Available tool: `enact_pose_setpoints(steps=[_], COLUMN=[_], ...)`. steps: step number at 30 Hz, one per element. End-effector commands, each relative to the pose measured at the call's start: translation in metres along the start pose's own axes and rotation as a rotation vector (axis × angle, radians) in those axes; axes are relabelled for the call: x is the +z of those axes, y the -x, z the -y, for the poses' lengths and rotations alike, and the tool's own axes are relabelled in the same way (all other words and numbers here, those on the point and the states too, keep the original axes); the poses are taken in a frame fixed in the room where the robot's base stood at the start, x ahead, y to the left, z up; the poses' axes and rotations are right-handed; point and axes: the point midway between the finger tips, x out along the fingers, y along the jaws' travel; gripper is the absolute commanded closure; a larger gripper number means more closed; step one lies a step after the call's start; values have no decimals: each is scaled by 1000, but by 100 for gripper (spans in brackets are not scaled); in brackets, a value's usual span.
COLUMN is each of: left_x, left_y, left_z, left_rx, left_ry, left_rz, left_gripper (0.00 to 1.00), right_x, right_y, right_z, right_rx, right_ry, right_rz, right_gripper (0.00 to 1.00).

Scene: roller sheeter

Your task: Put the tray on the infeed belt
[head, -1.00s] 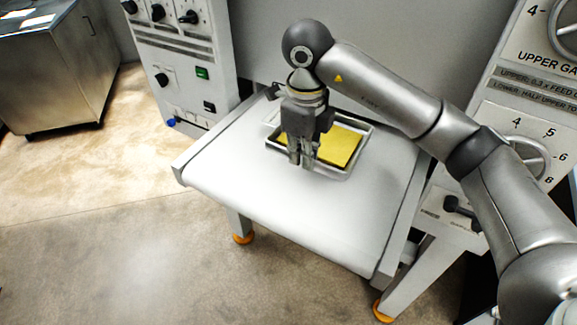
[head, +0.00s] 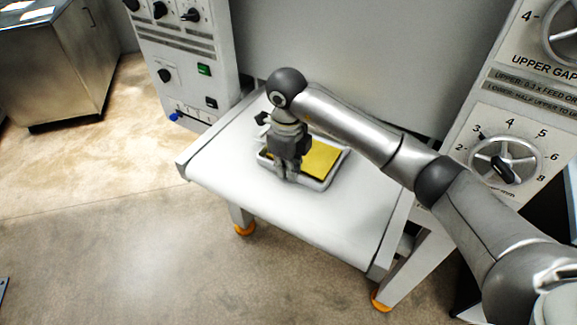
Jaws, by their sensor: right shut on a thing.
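The tray (head: 322,184) is a shallow grey metal tray with a yellow sheet (head: 320,158) in it. It is at or just above the white infeed belt (head: 245,188); I cannot tell whether it touches. My right gripper (head: 288,178) points down and is shut on the tray's near left rim. The gripper hides the tray's left part. My left gripper is not in view.
A control panel with knobs and a green switch (head: 204,69) stands left of the belt. A panel with a handwheel (head: 505,160) and gap scale stands on the right. A steel cabinet (head: 60,60) is at the far left. The belt's near part is clear.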

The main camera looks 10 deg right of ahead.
Motion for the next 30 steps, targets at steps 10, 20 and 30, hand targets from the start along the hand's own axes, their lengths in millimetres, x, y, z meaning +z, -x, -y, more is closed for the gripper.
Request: enact_pose_setpoints(steps=[10,20,30], left_x=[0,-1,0], left_y=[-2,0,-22], left_z=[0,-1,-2], left_rx=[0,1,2], left_ry=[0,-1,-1], left_rz=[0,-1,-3], left_gripper=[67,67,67], right_x=[0,0,1], right_y=[-2,1,58], right_z=[0,0,1], right_rx=[0,0,-6], right_ry=[0,0,0], right_rz=[0,0,4], right_gripper=[73,73,73])
